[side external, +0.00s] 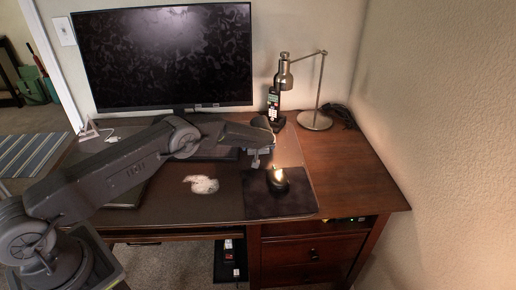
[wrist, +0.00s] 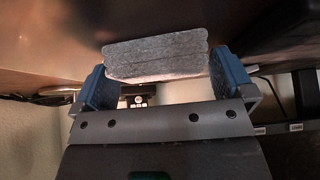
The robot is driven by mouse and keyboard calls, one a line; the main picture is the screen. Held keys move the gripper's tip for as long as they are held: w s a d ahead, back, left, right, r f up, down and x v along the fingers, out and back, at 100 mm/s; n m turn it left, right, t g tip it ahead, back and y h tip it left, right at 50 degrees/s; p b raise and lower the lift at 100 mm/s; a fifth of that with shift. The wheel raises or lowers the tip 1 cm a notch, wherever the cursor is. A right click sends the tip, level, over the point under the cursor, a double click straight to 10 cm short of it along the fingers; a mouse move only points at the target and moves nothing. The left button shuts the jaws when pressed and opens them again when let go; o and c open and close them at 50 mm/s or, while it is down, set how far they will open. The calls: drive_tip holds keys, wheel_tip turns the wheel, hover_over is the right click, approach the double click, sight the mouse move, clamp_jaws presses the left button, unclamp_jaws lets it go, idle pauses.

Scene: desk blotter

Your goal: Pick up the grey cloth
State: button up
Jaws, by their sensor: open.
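The grey cloth (wrist: 155,55) shows in the wrist view as a thick, folded, felt-like block. It lies across the space between the two blue-padded fingers of my gripper (wrist: 163,85), with the left end close to the left finger and the right end close to the right finger. The fingers are apart; I cannot tell whether either touches the cloth. In the side view my gripper (side external: 256,161) hangs over the desk, left of the lamp and above the back of the black mat. The cloth cannot be made out clearly there.
A black mat (side external: 295,207) carries a dark round object (side external: 277,180) with a bright glint, just below my gripper. The monitor (side external: 165,58) is at the back left. The right desktop (side external: 350,170) is clear.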

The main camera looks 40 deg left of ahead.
drive_tip(key=shift+c, duration=0.4)
drive_tip(key=c, duration=0.5)
drive_tip(key=shift+c, duration=0.2)
drive_tip(key=shift+r, duration=0.1)
drive_tip(key=shift+r, duration=0.25)
wheel_tip(320, 180, up, 4)
drive_tip(key=shift+f, duration=0.1)
drive_tip(key=s+a+r, duration=0.6)
drive_tip(key=s+a, duration=0.1)
drive_tip(key=a, duration=0.2)
drive_tip(key=shift+a+r, duration=0.15)
drive_tip(key=shift+r, duration=0.1)
